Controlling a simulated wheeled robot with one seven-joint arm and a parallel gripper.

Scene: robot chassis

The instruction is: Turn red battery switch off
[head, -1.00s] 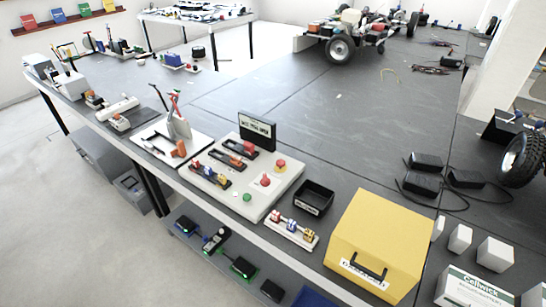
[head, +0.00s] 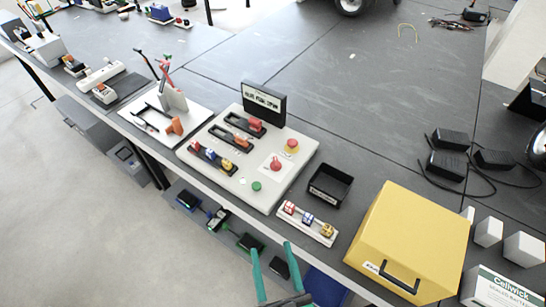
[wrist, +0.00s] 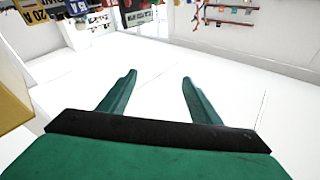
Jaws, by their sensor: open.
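A light grey control panel (head: 215,158) lies on the dark bench in the head view. On its right part, a red rotary knob (head: 276,163) sits on a small white plate; it looks like the red battery switch. Its exact handle angle is too small to tell. A red mushroom button (head: 291,146) on a yellow base stands just behind it, and a green button (head: 257,186) in front. My gripper (head: 272,247) is at the bottom of the head view, in front of the bench edge and apart from the panel. Its teal fingers are open and empty, also in the wrist view (wrist: 158,77).
A black sign (head: 264,103) stands upright behind the panel. A black tray (head: 330,186), a strip of small coloured breakers (head: 307,223) and a yellow box (head: 412,235) are to the right. A lower shelf (head: 182,203) holds devices under the bench. The bench behind is largely clear.

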